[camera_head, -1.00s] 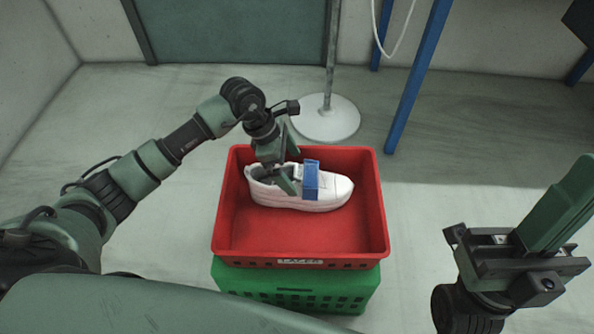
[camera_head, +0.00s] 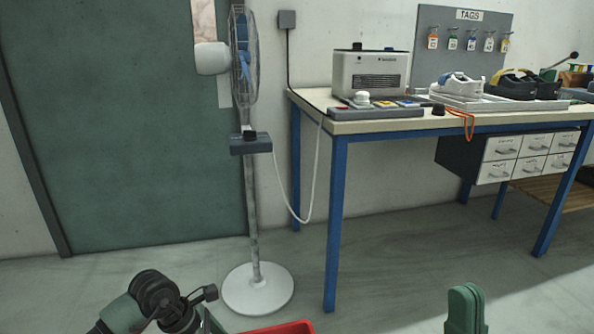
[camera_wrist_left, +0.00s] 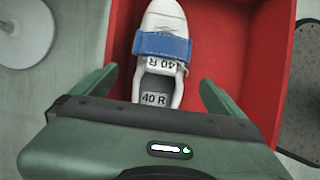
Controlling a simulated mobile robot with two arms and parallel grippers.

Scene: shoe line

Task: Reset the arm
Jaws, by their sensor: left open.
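In the left wrist view a white shoe (camera_wrist_left: 164,18) with a blue strap (camera_wrist_left: 162,45) and "40 R" labels lies in a red crate (camera_wrist_left: 240,45). My left gripper (camera_wrist_left: 158,88) is open, its green fingers apart on either side of the shoe's heel end, with nothing held between them. In the head view only part of my left arm shows at the bottom left, and just a red edge of the crate (camera_head: 285,328) shows. My right gripper (camera_head: 465,308) shows at the bottom, its green fingers close together with nothing seen between them.
A fan on a white round base (camera_head: 258,290) stands behind the crate. A workbench (camera_head: 400,122) with blue legs holds a grey device (camera_head: 370,72), a tray (camera_head: 490,103) with shoes and a tag board (camera_head: 468,35) behind. Floor between is clear.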

